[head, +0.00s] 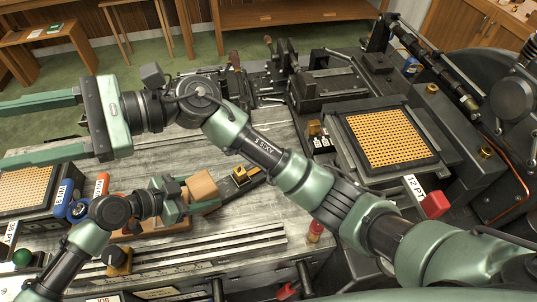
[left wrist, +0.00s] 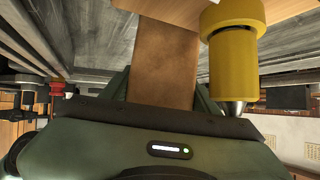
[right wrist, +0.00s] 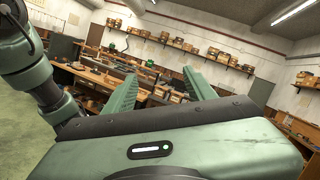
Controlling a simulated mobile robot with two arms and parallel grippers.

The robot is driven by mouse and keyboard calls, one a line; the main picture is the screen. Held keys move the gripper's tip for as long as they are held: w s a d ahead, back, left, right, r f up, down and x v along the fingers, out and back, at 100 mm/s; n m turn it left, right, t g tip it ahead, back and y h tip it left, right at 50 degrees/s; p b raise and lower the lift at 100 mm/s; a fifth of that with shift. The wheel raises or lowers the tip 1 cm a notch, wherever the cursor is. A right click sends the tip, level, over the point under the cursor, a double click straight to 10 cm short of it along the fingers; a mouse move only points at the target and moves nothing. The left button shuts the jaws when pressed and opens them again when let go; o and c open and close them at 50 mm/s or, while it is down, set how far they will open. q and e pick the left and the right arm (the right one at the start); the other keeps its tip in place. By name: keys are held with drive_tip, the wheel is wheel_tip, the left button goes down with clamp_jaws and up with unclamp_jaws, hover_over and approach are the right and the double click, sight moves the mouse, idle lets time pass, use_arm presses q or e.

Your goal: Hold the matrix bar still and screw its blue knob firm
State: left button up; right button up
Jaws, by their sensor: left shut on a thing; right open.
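Two blue round parts (head: 77,208) lie at the left of the bench in the head view, beside a white label; I cannot tell which is the knob. I cannot make out the matrix bar for certain. My left gripper (head: 192,196) is low over the bench and shut on a brown block (head: 203,185). In the left wrist view the brown block (left wrist: 163,65) stands between the fingers, with a yellow cylinder (left wrist: 233,60) close on the right. My right gripper (head: 40,128) is open and empty above the left of the bench, its fingers pointing left.
A gold-celled matrix case (head: 25,188) is at the far left and another (head: 390,138) sits on the machine at right, near a red knob (head: 434,204). A green knob (head: 22,257) is at lower left. Metal rails (head: 210,247) run along the front.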

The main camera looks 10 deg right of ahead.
drive_tip(key=w+d+r+h, duration=0.2)
drive_tip(key=w+r, duration=0.4)
drive_tip(key=w, duration=0.2)
drive_tip(key=w+d+f+n+t+h, duration=0.1)
drive_tip(key=w+d+f+t+h, duration=0.1)
drive_tip(key=d+f+h, duration=0.5)
drive_tip(key=w+d+f+n+t+h, duration=0.15)
drive_tip(key=d+f, duration=0.25)
drive_tip(key=f, duration=0.8)
drive_tip(key=w+d+f+t+h, duration=0.1)
drive_tip(key=w+d+f+h, duration=0.2)
drive_tip(key=d, duration=0.5)
drive_tip(key=w+d+f+t+h, duration=0.1)
drive_tip(key=d+f+h, duration=0.2)
drive_tip(key=d+f, duration=0.3)
drive_tip(key=w+d+f+t+h, duration=0.2)
drive_tip(key=d+f, duration=0.1)
drive_tip(key=d, duration=0.6)
drive_tip(key=shift+g+h, duration=0.25)
drive_tip(key=f, duration=0.6)
drive_tip(key=a+f, duration=0.1)
drive_tip(key=f, duration=0.3)
drive_tip(key=shift+f, duration=0.1)
drive_tip(key=shift+w+f, duration=0.1)
drive_tip(key=shift+f, duration=0.6)
clamp_jaws()
